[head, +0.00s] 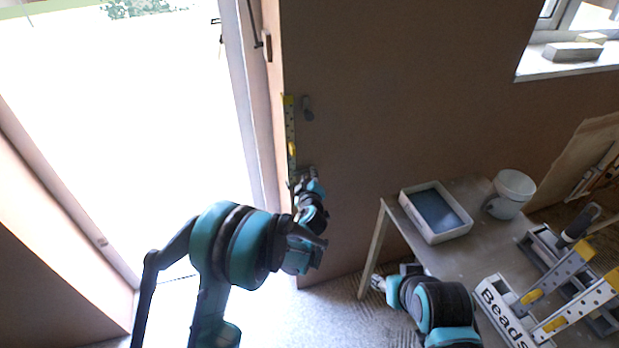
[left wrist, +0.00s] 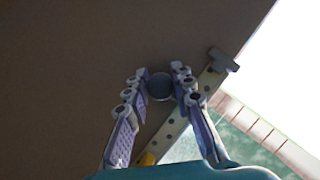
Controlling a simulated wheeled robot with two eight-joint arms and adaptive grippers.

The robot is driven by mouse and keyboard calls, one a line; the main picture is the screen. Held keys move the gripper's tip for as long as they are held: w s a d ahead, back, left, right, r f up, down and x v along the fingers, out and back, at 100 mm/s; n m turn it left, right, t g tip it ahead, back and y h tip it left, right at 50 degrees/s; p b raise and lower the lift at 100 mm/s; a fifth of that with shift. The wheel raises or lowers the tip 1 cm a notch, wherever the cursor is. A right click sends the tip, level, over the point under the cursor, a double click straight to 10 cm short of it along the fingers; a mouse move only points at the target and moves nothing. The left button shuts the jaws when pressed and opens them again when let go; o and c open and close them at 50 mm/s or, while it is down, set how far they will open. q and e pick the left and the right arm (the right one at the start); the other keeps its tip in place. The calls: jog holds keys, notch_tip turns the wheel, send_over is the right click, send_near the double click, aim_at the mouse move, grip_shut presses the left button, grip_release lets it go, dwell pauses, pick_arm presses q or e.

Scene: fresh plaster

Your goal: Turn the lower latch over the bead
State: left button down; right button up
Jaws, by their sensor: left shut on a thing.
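The bead (head: 289,125) is a narrow strip with yellow and grey parts, upright along the wall corner beside the bright doorway. In the left wrist view the bead (left wrist: 172,128) runs diagonally, with holes along it. The upper latch (head: 307,108) is a small grey piece on the wall, just right of the bead. My left gripper (head: 308,174) is at the lower part of the bead. In the left wrist view its fingers (left wrist: 160,88) are closed about a round grey piece, apparently the lower latch, beside the bead. My right gripper (head: 378,284) is low by the table; its jaws are unclear.
A table (head: 465,235) at right holds a tray (head: 435,213), a white bucket (head: 511,192) and a crate marked "Beads" (head: 500,312). A board (head: 585,160) leans behind it. The bright doorway (head: 120,130) opens left of the corner.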

pick_arm(q)
jog(key=shift+a, duration=0.15)
jog(key=c, duration=1.3)
grip_release()
jog(key=v, duration=1.2)
